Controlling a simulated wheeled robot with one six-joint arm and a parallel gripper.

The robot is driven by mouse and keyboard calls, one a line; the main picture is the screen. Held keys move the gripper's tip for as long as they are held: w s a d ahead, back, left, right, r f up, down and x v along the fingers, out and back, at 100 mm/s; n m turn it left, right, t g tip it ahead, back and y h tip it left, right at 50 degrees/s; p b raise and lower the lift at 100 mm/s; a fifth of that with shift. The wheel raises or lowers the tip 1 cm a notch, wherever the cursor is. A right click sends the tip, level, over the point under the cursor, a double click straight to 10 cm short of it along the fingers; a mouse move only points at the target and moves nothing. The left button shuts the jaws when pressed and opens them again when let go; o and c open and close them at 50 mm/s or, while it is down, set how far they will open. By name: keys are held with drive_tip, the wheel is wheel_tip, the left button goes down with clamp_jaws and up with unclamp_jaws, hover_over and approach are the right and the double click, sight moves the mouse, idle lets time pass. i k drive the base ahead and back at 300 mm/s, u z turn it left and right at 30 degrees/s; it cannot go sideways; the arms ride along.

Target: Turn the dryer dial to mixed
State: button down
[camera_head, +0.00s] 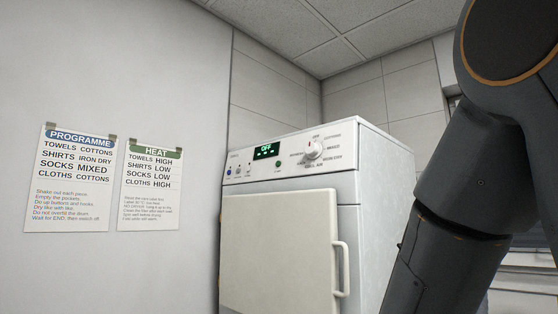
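The white dryer (290,240) stands in the middle of the head view against the tiled wall. Its dial (313,150) is a round white knob at the right of the top control panel, with small printed labels around it. "OFF" is printed above the dial, and a label that looks like "MIXED" is to its right. The dial's exact pointer direction is too small to tell. The green display (266,151) reads "OFF". My gripper is outside the view; only a dark part of my arm shows at the right.
Two posters are on the left wall: a blue-headed PROGRAMME sheet (70,205) and a green-headed HEAT sheet (150,205). The dryer door is shut, with a white handle (342,270) on its right edge. Space before the panel looks clear.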

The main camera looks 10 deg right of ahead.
sight(314, 150)
drive_tip(key=z, duration=1.95)
drive_tip(key=k, duration=0.9)
drive_tip(key=u, duration=1.5)
drive_tip(key=i, duration=0.5)
drive_tip(key=z, duration=0.05)
